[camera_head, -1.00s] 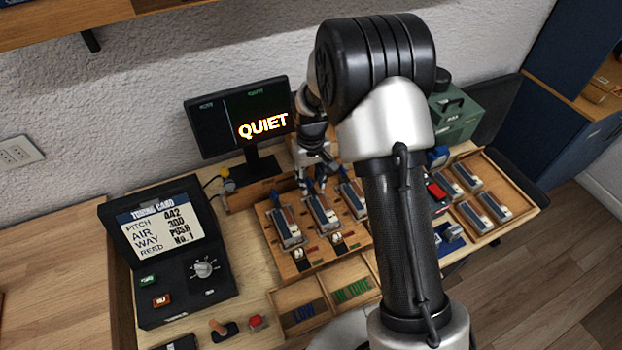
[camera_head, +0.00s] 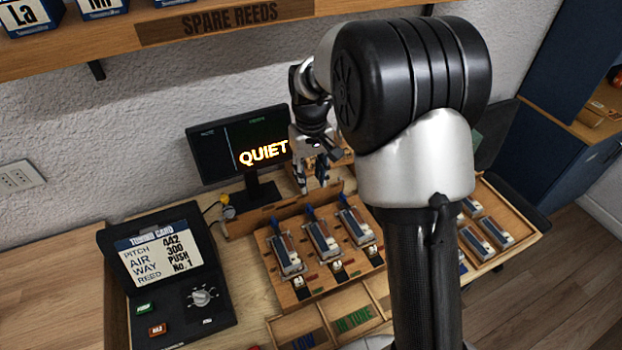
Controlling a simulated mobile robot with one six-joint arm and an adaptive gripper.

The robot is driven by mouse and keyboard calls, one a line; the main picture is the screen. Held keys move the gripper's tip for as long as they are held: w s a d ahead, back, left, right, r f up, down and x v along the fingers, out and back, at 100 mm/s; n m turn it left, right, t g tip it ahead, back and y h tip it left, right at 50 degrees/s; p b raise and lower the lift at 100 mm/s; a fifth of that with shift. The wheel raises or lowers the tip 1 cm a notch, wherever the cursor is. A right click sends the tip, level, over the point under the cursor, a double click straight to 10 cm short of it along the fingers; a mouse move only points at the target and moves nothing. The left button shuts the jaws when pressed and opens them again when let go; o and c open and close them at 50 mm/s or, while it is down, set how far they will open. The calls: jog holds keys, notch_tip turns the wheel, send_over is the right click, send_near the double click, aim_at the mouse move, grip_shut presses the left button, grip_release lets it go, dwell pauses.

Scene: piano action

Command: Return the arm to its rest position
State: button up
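My gripper (camera_head: 314,184) hangs fingers down above the back edge of the wooden reed rack, in front of the wall and just right of the monitor. Its fingers look apart, with nothing seen between them. My arm's large elbow and forearm fill the right middle of the view and hide part of the bench. The wooden rack (camera_head: 292,297) holds three reed units in a row: left (camera_head: 287,257), middle (camera_head: 324,240) and right (camera_head: 356,224). The gripper is clear of them.
A monitor (camera_head: 240,145) reads "QUIET". A black tuning card box (camera_head: 165,262) with a dial stands at left. A shelf (camera_head: 150,40) marked "SPARE REEDS" carries blue boxes above. A tray with more units (camera_head: 484,236) lies right.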

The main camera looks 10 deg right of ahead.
dwell(0.3)
jog(key=s+d+r+t, duration=0.1)
jog(key=s+r+t, duration=0.1)
jog(key=s+r, duration=1.1)
jog(key=s+r+m+t, duration=0.1)
jog(key=s+m+t, duration=0.1)
jog(key=s, duration=1.4)
jog(key=shift+s+d+t, duration=0.2)
jog(key=shift+d+t, duration=0.1)
